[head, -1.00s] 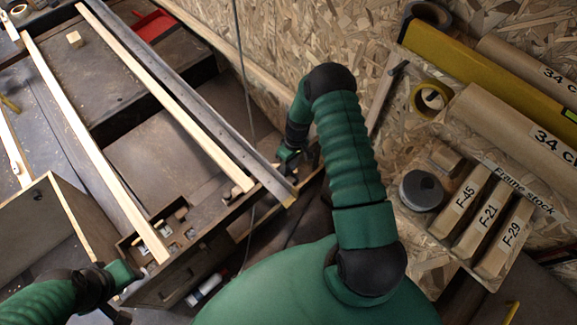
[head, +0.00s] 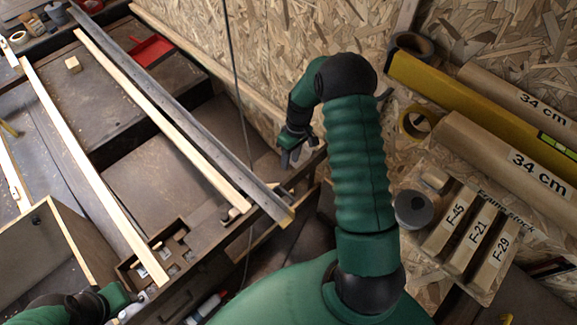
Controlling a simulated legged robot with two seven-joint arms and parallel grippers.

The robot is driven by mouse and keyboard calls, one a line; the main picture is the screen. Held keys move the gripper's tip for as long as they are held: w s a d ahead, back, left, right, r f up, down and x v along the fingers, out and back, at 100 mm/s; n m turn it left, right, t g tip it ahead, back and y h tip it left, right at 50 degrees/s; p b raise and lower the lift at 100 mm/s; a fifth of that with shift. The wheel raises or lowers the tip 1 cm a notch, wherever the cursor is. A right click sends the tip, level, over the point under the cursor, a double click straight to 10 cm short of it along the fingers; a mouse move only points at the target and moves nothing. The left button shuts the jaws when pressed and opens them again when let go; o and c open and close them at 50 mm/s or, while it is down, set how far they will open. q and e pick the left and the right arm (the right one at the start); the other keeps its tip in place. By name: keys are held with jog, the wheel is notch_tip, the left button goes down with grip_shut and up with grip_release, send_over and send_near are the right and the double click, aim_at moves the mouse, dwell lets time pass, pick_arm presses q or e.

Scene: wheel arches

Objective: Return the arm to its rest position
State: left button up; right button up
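My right arm, green with black joints, rises from the bottom centre and bends over toward the bench.
A grey bar (head: 180,110) and two wooden strips (head: 160,115) (head: 95,170) lie across the workbench. A small-parts tray (head: 170,250) is at its front. Right of my arm are labelled frame stock blocks (head: 481,238), cardboard tubes (head: 510,160), a yellow level (head: 470,100) and a tape roll (head: 416,122).

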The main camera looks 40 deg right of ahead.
dwell(0.4)
jog(key=s+a+r+t+h, duration=0.1)
jog(key=s+a+r, duration=0.3)
jog(key=a+r, duration=0.15)
jog(key=s+a+r+m+t, duration=0.1)
jog(key=s+a+r, duration=0.25)
jog(key=a, duration=0.35)
jog(key=s+a+r+t+h, duration=0.1)
jog(key=s+a+r, duration=0.2)
jog(key=a+r, duration=0.25)
jog(key=w+p+v, duration=0.2)
jog(key=p+v, duration=0.9)
jog(key=p, duration=0.1)
jog(key=shift+a+r, duration=0.4)
jog(key=shift+r, duration=0.05)
jog(key=shift+d, duration=0.1)
